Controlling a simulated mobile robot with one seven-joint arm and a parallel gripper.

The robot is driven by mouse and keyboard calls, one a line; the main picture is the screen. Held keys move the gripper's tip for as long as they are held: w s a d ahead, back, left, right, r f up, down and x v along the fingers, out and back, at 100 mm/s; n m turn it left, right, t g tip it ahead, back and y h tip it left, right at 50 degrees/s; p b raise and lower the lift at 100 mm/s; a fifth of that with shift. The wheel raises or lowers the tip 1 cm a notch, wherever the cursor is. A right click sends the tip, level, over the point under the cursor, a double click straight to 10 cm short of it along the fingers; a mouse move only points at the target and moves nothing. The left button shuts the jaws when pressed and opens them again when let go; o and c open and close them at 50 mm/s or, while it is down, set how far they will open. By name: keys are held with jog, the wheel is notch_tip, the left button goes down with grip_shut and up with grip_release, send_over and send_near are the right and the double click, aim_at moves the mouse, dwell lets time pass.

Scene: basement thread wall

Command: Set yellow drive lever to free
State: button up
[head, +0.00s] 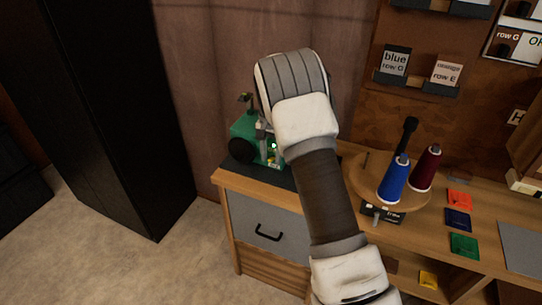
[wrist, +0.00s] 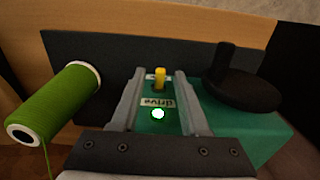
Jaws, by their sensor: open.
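The yellow drive lever (wrist: 160,77) is a short upright peg on a green machine (wrist: 235,128) in the wrist view. A white label reading "drive" (wrist: 157,103), upside down here, sits beside it. My gripper (wrist: 159,74) is open, with one grey finger on each side of the lever and a visible gap at both sides. A small bright spot (wrist: 158,114) shows on the green surface below the label. In the head view the green machine (head: 243,127) stands on the cabinet's left end, partly hidden by my arm. The lever cannot be made out clearly there.
A green thread cone (wrist: 58,103) lies left of the fingers, and a black handwheel (wrist: 243,91) with an upright knob is at right. A round wooden stand (head: 362,182) holds blue (head: 394,180) and dark red (head: 426,168) cones. A tall black cabinet (head: 120,110) stands left.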

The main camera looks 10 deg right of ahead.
grip_shut()
jog(key=shift+f, duration=0.1)
dwell(0.4)
jog(key=shift+s+a+f+t+h+b, duration=0.25)
jog(key=shift+t+h+b, duration=0.3)
jog(key=shift+b, duration=0.7)
jog(key=t+b, duration=0.1)
jog(key=b, duration=0.1)
jog(key=f+t+h+b, duration=0.1)
jog(key=b, duration=0.1)
jog(key=t+h+b, duration=0.1)
jog(key=b, duration=0.1)
jog(key=shift+s+a+f+t+h, duration=0.25)
jog(key=shift+f+t, duration=0.05)
jog(key=shift+t, duration=0.05)
jog(key=t+b, duration=0.1)
jog(key=b, duration=0.1)
jog(key=t+h+b, duration=0.1)
jog(key=b, duration=0.1)
jog(key=shift+a+f+b, duration=0.1)
jog(key=shift+f+b, duration=0.2)
jog(key=shift+f, duration=0.05)
jog(key=shift+f+t+h+b, duration=0.1)
jog(key=shift+t+h+b, duration=0.35)
jog(key=shift+b, duration=0.65)
jog(key=shift+t+h+b, duration=0.25)
jog(key=shift+b, duration=0.3)
